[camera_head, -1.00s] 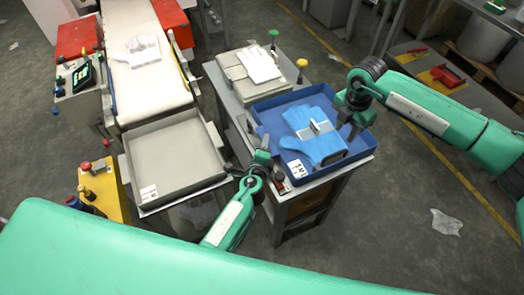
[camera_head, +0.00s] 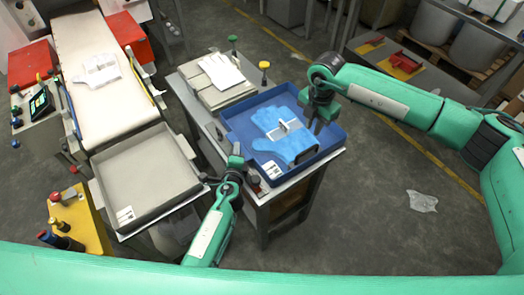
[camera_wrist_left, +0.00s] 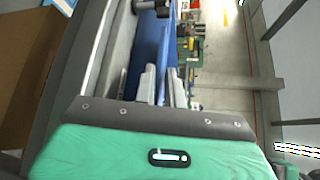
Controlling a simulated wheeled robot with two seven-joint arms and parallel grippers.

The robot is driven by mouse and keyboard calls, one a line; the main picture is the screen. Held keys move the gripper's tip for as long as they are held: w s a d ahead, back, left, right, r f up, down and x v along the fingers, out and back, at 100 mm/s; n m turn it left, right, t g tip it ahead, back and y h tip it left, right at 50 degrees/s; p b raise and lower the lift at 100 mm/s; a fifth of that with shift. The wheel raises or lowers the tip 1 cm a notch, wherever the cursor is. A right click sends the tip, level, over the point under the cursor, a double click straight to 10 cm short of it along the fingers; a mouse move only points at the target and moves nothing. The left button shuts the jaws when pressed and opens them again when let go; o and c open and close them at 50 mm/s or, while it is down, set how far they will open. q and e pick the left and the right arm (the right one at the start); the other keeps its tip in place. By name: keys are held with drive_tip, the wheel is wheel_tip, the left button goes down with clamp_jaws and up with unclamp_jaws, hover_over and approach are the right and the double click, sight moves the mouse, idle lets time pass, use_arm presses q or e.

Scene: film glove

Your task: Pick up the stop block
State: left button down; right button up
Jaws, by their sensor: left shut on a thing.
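My left gripper (camera_head: 236,162) is at the left wall of the blue tray (camera_head: 228,126). In the left wrist view its two pale fingers (camera_wrist_left: 163,86) stand close together on the tray's blue wall (camera_wrist_left: 155,42), shut on it. My right gripper (camera_head: 314,116) points down at the tray's right side; its fingers are too small to judge. I cannot tell which piece is the stop block.
A grey tray (camera_head: 145,180) stands left of the bench, below a conveyor (camera_head: 95,45) carrying a white glove. White gloves on a grey stack (camera_head: 218,80) lie behind the blue tray. Green and yellow knobs stand nearby. Floor at the right is mostly clear.

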drive_tip(key=s+a+r+m+y, duration=0.1)
drive_tip(key=s+a+r+y, duration=0.15)
drive_tip(key=a+y, duration=0.2)
drive_tip(key=s+a+r+m+g+y, duration=0.1)
drive_tip(key=a+r+y, duration=0.25)
drive_tip(key=a, duration=0.25)
drive_tip(key=s+a+r+m+y, duration=0.1)
drive_tip(key=a+r+y, duration=0.1)
drive_tip(key=a+y, duration=0.25)
drive_tip(key=w+d+r+m+t+y, duration=0.1)
drive_tip(key=w+r+m+t+y, duration=0.55)
drive_tip(key=r+m+t, duration=0.55)
drive_tip(key=w+d+f+m+t+h, duration=0.2)
drive_tip(key=w+d+m+t+h, duration=0.3)
drive_tip(key=m, duration=0.5)
drive_tip(key=m+g+h, duration=1)
drive_tip(key=m+g, duration=0.1)
drive_tip(key=m, duration=0.2)
approach(310, 149)
drive_tip(key=x, duration=1)
drive_tip(key=shift+w+a+f, duration=0.1)
drive_tip(key=shift+f, duration=0.2)
